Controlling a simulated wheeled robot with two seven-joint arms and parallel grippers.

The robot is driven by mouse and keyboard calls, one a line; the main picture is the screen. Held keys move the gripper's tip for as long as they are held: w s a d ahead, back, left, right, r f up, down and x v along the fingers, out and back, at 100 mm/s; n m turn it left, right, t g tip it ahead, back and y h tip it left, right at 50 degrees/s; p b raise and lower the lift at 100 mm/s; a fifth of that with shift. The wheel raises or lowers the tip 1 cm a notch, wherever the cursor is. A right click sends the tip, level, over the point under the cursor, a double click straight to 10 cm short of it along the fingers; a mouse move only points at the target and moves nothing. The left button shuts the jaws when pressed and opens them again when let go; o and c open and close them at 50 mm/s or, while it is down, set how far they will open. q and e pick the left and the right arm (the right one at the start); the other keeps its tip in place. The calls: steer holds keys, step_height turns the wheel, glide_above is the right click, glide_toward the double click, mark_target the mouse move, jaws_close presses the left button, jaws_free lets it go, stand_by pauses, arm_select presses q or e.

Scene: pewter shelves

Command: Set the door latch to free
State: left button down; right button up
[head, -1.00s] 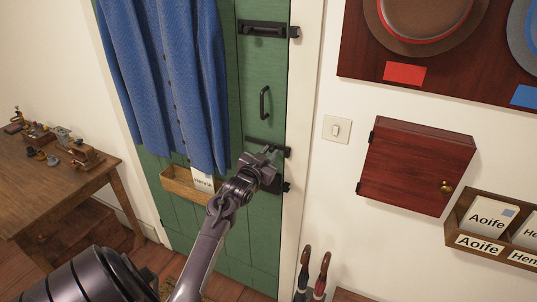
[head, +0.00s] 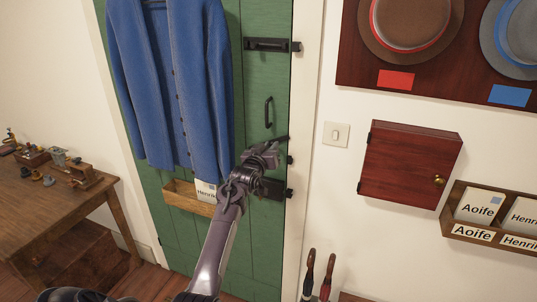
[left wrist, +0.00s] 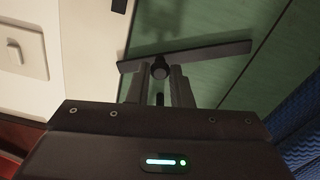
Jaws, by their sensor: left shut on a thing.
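The green door (head: 260,80) has a dark latch bar (head: 281,139) at mid height, partly hidden behind my left gripper (head: 266,150). Its right end tilts up, above the small dark catch (head: 291,160) on the door frame. In the left wrist view the latch bar (left wrist: 215,53) is a long flat dark strip with a round knob (left wrist: 160,69). My left gripper (left wrist: 160,82) is shut on the knob, with one finger on each side. My right gripper is not in view.
A dark handle (head: 268,112) and an upper bolt (head: 268,45) are above the latch; a dark lock (head: 273,188) is below. A blue coat (head: 170,90) hangs to the left over a wooden letter box (head: 180,198). A light switch (head: 336,134) and red cabinet (head: 408,165) are to the right.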

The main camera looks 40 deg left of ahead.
arm_select(q)
steer(key=shift+a+r+n, duration=0.1)
steer(key=shift+r+n, duration=0.15)
steer(key=shift+n, duration=0.05)
steer(key=shift+r, duration=0.1)
steer(key=c, duration=1.3)
jaws_free()
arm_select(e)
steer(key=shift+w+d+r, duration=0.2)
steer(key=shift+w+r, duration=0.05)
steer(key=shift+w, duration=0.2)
arm_select(q)
steer(key=b+v, duration=0.2)
steer(key=v, duration=0.5)
steer(key=shift+s, duration=0.4)
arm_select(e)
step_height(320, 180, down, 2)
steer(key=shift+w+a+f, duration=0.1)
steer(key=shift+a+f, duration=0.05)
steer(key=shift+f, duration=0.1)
